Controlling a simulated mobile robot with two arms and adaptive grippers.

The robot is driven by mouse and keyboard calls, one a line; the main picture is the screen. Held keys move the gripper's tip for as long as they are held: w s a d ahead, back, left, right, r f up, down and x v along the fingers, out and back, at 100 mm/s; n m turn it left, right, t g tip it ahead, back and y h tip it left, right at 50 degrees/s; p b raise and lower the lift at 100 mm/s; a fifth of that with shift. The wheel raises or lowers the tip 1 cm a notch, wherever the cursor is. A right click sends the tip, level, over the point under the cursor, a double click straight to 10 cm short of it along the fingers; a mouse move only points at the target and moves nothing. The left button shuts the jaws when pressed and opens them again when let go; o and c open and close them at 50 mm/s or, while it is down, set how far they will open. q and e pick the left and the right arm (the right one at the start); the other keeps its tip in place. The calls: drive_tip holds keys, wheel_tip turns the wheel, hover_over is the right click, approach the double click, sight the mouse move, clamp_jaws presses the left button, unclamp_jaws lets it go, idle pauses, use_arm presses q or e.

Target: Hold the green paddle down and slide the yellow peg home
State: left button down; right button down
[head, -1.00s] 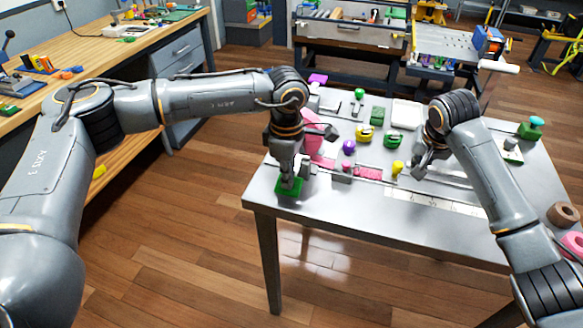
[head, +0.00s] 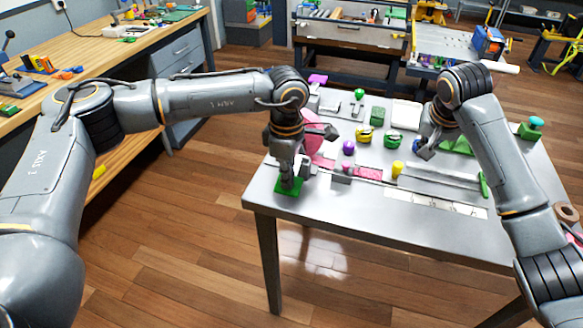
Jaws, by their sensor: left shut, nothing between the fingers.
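The green paddle (head: 290,190) lies at the near left corner of the metal table. My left gripper (head: 287,182) points straight down onto it, shut, with its fingertips at the paddle's top and nothing held between them. The yellow peg (head: 397,169) stands upright at the slotted rail in the middle of the table, right of a pink block (head: 368,173). My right gripper (head: 424,153) is behind and right of the peg, apart from it. Its fingers are small and dark, so I cannot tell whether they are open.
A white marked strip (head: 436,203) lies near the table's front edge. A purple knob (head: 348,147), a yellow piece (head: 363,134) and a green piece (head: 393,138) sit behind the peg. A green upright piece (head: 484,185) stands to the right. A wooden bench (head: 75,50) is at the left.

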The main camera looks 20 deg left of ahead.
use_arm(q)
drive_tip(key=shift+r+p, duration=1.65)
drive_tip(key=shift+r, duration=1.7)
wheel_tip(320, 180, up, 12)
drive_tip(key=shift+f, duration=0.1)
